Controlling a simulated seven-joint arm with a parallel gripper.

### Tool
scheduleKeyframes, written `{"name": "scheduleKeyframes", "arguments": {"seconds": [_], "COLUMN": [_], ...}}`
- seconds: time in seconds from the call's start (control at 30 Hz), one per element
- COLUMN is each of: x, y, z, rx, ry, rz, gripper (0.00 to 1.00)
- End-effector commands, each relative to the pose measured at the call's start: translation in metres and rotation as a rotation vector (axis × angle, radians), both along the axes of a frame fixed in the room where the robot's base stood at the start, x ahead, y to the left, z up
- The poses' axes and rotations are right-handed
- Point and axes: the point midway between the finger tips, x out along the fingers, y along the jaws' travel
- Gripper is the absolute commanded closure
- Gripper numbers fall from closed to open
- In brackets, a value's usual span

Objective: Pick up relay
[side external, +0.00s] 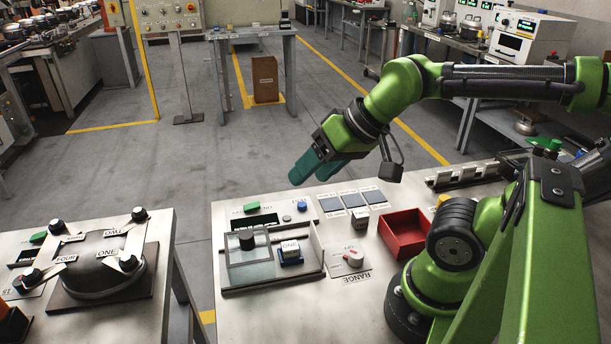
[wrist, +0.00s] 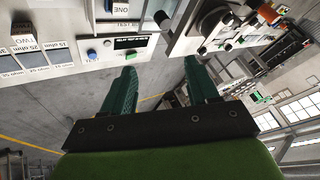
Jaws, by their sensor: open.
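The ONE block shows at the top edge of the wrist view (wrist: 122,8). My gripper (side external: 303,172) is open and empty, high above the bench's far edge. Its two green fingers are spread apart in the wrist view (wrist: 160,76).
A red open tray (side external: 407,226) lies right of the blocks. Three grey pads (side external: 350,200) with ohm labels lie behind them. A dial marked RANGE (side external: 352,258) sits in front. A second bench (side external: 95,300) with a round clamped part stands left, across a gap.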

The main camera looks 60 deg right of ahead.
Motion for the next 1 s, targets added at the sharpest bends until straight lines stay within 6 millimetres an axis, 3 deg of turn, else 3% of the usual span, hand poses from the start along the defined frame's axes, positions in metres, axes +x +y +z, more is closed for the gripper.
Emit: {"name": "scheduleKeyframes", "arguments": {"seconds": [0.43,0.5,0.77,0.87,1.0], "x": [0.0,0.0,0.0,-0.001,-0.008], "y": [0.0,0.0,0.001,0.012,0.053], "z": [0.0,0.0,0.0,-0.006,-0.043], "rx": [0.0,0.0,0.0,-0.001,-0.079], "ry": [0.0,0.0,0.0,0.024,0.175], "rz": [0.0,0.0,0.004,0.052,0.259], "gripper": [0.41,0.49,0.49,0.49,0.49]}}
